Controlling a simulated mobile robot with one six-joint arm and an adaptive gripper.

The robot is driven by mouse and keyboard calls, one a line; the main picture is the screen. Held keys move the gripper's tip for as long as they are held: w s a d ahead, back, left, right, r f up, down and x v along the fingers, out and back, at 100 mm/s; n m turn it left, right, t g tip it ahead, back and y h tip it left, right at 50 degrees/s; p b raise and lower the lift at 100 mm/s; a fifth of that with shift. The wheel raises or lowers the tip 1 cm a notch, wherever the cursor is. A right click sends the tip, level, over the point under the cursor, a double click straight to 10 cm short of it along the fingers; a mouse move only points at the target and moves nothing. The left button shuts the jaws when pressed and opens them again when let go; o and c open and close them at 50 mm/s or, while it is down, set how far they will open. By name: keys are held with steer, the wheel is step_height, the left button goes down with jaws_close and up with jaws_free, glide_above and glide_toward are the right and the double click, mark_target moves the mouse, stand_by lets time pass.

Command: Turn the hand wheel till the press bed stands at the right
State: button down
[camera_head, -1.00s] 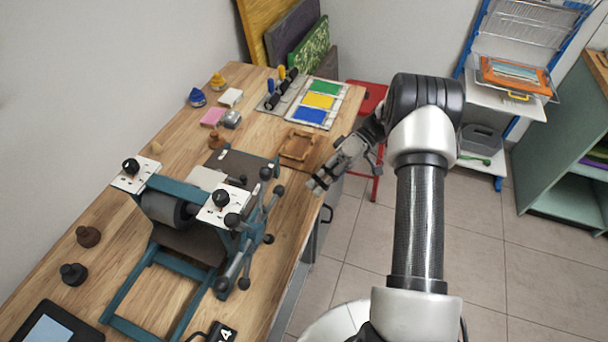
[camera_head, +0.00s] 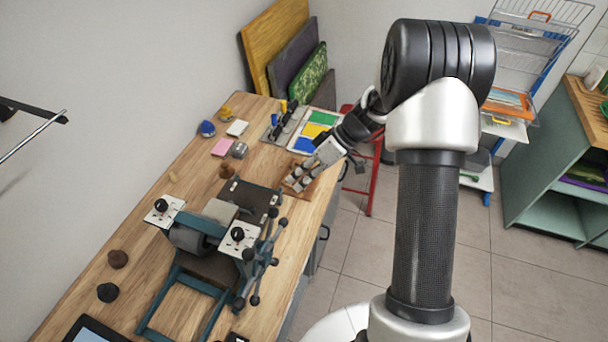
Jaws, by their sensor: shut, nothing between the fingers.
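The press stands on the wooden table, its teal frame (camera_head: 166,309) nearest me and its grey roller (camera_head: 186,240) between two white plates with black knobs. The hand wheel (camera_head: 262,262), several dark spokes with ball ends, is on the press's right side. The dark press bed (camera_head: 252,196) runs under the roller and sticks out at the far side, with a pale sheet on it. My gripper (camera_head: 298,183) is shut and empty, beyond the wheel, over or beside a small wooden tray (camera_head: 318,187). I cannot tell whether it touches the tray.
Ink colour sheets (camera_head: 312,132) and dark rollers (camera_head: 285,125) lie at the table's far end. A pink block (camera_head: 222,147), a tin (camera_head: 239,150) and stamps stand behind the press. A red stool (camera_head: 374,175) is beyond the table edge.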

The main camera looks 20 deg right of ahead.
steer(key=s+a+f, duration=0.1)
steer(key=a+f, duration=0.3)
steer(key=f, duration=0.3)
steer(key=shift+s+a+f, duration=0.2)
steer(key=shift+s+f, duration=0.1)
steer(key=shift+s, duration=0.05)
steer(key=shift+f, duration=0.1)
steer(key=shift+d+f+b, duration=0.1)
steer(key=shift+f+b, duration=0.35)
steer(key=shift+b, duration=0.35)
steer(key=shift+f+g+y, duration=0.1)
steer(key=shift+g+y, duration=0.2)
